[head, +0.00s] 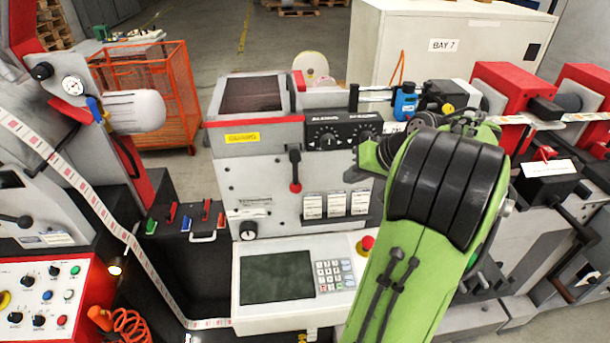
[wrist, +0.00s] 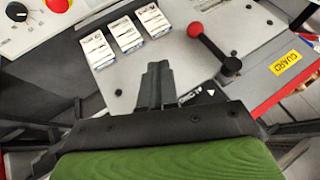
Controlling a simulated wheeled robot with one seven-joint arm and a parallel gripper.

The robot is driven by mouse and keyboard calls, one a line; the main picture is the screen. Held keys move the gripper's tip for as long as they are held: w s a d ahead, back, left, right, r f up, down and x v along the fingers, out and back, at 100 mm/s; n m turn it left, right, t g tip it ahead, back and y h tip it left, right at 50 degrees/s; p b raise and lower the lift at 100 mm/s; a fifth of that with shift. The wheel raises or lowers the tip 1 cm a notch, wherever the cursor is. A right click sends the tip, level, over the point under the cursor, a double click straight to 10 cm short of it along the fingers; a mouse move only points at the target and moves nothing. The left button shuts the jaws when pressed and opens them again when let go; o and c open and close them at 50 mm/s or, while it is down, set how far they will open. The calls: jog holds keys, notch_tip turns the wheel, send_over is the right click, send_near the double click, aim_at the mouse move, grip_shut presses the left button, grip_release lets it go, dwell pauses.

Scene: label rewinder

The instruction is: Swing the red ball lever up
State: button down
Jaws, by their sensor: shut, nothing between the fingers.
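The red ball lever sits on the grey front panel of the middle machine. In the head view its red ball (head: 296,187) hangs below its black pivot (head: 294,154), so the lever points down. In the wrist view the red ball (wrist: 194,29) is up and left of the black pivot (wrist: 231,66), and the black arm between them is clear. My gripper (wrist: 157,72) is shut and empty, apart from the lever, with the ball to its upper right in the wrist view. In the head view my green arm stands right of the lever and largely hides the gripper.
Several white label cards (head: 337,204) sit on the panel right of the lever. A keypad console (head: 279,279) and red stop button (head: 367,242) are below. A black dial box (head: 342,133) and yellow guard label (head: 242,137) are above. Panel around the ball is bare.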

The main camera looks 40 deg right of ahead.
jog(key=w+a+f, duration=0.3)
jog(key=w+f, duration=0.4)
jog(key=w, duration=0.2)
jog(key=shift+a+b, duration=0.35)
jog(key=shift+b, duration=0.1)
jog(key=shift+w, duration=0.15)
